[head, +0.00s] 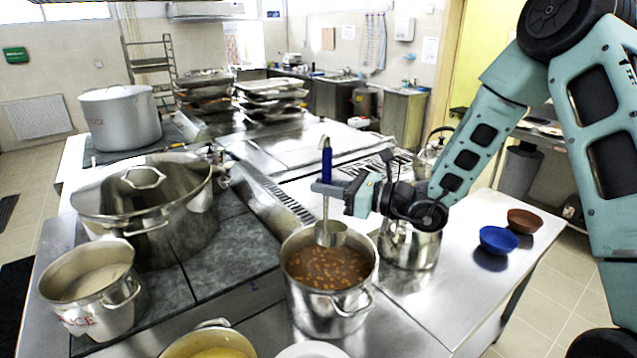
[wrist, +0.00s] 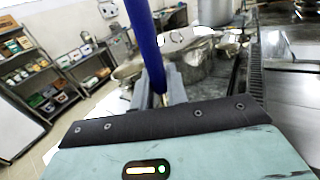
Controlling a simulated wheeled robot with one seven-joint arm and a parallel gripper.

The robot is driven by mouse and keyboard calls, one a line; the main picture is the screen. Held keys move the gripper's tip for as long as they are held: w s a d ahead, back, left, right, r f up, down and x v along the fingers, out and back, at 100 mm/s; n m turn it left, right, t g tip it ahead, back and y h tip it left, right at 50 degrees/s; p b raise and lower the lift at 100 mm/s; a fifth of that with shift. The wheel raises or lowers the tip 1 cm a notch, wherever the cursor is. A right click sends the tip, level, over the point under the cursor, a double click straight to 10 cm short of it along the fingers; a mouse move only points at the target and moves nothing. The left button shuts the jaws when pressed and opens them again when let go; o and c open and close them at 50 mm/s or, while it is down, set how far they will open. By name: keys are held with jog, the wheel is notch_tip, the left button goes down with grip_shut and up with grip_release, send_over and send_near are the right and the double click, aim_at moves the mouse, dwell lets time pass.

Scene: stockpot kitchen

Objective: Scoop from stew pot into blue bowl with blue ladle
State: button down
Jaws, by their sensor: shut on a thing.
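My gripper (head: 328,188) is shut on the blue handle of the ladle (head: 327,162). The blue handle also rises between my fingers in the wrist view (wrist: 146,45). The ladle hangs upright, its metal bowl (head: 331,234) at the rim level of the stew pot, over the back part of its opening. The stew pot (head: 330,308) is a steel pot filled with brown stew with lighter pieces. Whether the ladle holds any stew is not visible. The blue bowl (head: 498,240) stands on the steel counter to the right, apart from my gripper.
A brown bowl (head: 524,221) stands just behind the blue bowl. Another steel pot (head: 411,243) stands under my forearm, right of the stew pot. A pot with pale contents (head: 92,290), a large lidded pot (head: 150,210) and a pot with yellow contents (head: 209,343) are to the left.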

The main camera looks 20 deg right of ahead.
aim_at(326, 245)
jog(key=shift+f+b, duration=6.3)
jog(key=shift+f, duration=1.75)
jog(key=shift+s, duration=0.1)
notch_tip(326, 245, up, 15)
jog(key=s+a+n, duration=0.2)
jog(key=n, duration=0.1)
jog(key=shift+s, duration=0.3)
jog(key=shift+a+r, duration=0.1)
